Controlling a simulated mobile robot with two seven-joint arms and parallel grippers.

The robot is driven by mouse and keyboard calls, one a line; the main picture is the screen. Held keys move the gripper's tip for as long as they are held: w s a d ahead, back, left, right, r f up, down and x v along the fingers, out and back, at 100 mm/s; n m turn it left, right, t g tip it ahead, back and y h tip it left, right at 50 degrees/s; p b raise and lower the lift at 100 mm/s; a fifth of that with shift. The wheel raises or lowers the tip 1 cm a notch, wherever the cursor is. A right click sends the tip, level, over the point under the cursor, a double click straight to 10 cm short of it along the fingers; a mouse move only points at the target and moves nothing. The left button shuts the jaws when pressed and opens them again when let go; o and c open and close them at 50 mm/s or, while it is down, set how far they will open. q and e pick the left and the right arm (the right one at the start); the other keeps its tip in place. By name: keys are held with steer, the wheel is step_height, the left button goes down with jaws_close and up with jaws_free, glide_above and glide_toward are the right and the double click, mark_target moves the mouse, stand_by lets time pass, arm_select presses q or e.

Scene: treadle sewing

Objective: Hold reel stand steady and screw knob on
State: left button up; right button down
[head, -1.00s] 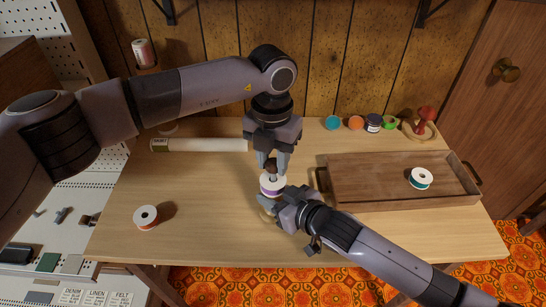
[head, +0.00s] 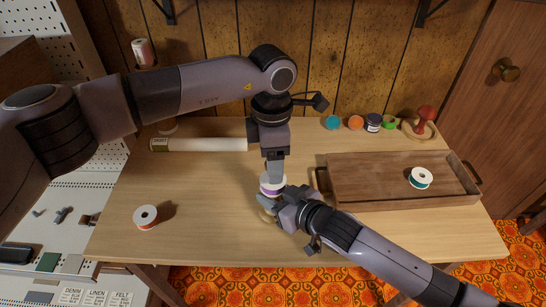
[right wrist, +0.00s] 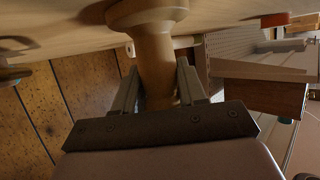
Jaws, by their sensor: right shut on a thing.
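The reel stand carries a white spool with purple thread (head: 272,189) near the table's middle. Its wooden post (right wrist: 155,65) shows in the right wrist view between the fingers of my right gripper (right wrist: 155,92), which is shut on it. In the head view my right gripper (head: 277,207) sits low beside the spool and hides most of the stand. My left gripper (head: 274,174) points straight down just above the spool. Its fingers are seen edge-on and hide the knob, so its grip does not show.
A wooden tray (head: 373,180) with a green spool (head: 421,178) lies at the right. A red-thread spool (head: 146,217) stands at the left. A pale roll (head: 200,144) lies at the back. Small coloured pots (head: 356,122) and a red-topped wooden piece (head: 426,113) stand at the back right.

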mark_target(279, 198)
arm_select(q)
step_height(279, 198, up, 12)
stand_by(0.6)
steer(key=shift+w, duration=0.1)
arm_select(e)
steer(key=c, duration=0.5)
jaws_free()
steer(key=shift+c, duration=0.2)
arm_select(q)
steer(key=shift+r, duration=0.2)
arm_select(e)
steer(key=shift+v, duration=3.6)
steer(key=shift+r, duration=0.1)
